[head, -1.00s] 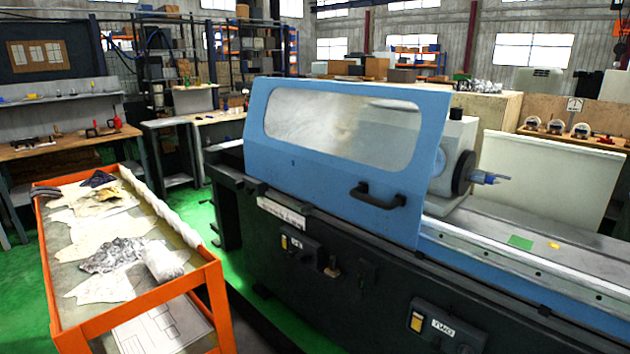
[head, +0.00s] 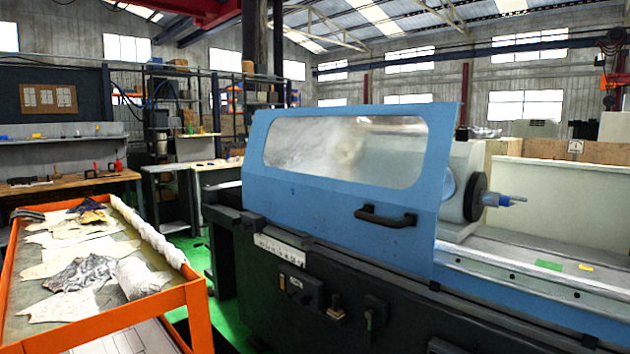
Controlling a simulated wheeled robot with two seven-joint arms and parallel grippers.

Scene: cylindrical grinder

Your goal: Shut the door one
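The blue sliding door (head: 300,205) of the grinder has a long window and a black handle (head: 385,216) near its lower right corner. The door covers the left part of the machine. To its right the work area is uncovered, with the grey headstock and its spindle (head: 490,199) showing. I cannot read a "one" label on the door. Below it, the dark machine front carries a white label strip (head: 280,250) and a small control box (head: 301,290). Neither of my grippers is in view.
An orange cart (head: 199,318) with cloths and rags stands at the left, close to the machine's left end. Green floor shows between them. A workbench (head: 75,181) stands behind at the left. A pale panel (head: 560,195) stands behind the machine at the right.

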